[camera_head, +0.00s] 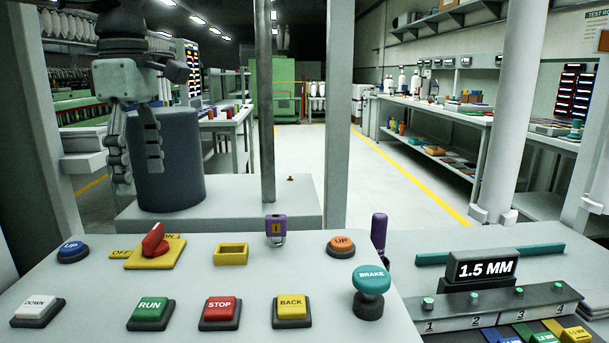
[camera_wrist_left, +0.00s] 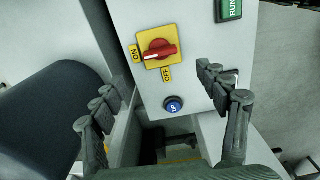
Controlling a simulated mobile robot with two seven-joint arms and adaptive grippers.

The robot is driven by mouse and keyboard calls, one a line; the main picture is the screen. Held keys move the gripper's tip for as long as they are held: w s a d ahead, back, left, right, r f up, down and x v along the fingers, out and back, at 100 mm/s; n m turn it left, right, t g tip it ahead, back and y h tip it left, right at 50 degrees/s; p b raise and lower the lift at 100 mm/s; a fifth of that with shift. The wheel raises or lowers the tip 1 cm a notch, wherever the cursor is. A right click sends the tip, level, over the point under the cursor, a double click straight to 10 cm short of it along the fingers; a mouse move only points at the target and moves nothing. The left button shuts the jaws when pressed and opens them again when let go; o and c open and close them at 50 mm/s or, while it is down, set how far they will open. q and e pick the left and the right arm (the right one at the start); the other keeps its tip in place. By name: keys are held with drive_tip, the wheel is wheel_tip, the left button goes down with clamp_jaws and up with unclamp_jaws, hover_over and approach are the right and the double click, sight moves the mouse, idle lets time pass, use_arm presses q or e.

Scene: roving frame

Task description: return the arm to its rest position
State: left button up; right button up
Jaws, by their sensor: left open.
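My left gripper (camera_head: 137,172) hangs at the upper left in the head view, fingers pointing down, in front of a dark blue-grey cylinder (camera_head: 178,165). Its two fingers are apart with nothing between them. In the left wrist view, the open fingers (camera_wrist_left: 151,90) frame the red rotary switch (camera_wrist_left: 158,50) on its yellow ON/OFF plate and the blue UP button (camera_wrist_left: 173,104). The gripper is clear of both. In the head view the red switch handle (camera_head: 154,240) stands on the panel, below and right of the gripper. My right gripper is not in view.
The sloped control panel (camera_head: 100,290) carries RUN (camera_head: 151,311), STOP (camera_head: 220,310), BACK (camera_head: 292,308) and DOWN buttons. A teal BRAKE knob (camera_head: 371,282) stands at its right edge. A metal post (camera_head: 265,100) rises behind it. The aisle floor (camera_head: 375,180) beyond is clear.

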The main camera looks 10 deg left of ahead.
sight(153, 231)
use_arm(q)
wheel_tip(153, 231, down, 9)
drive_tip(key=shift+f, duration=0.2)
idle(0.4)
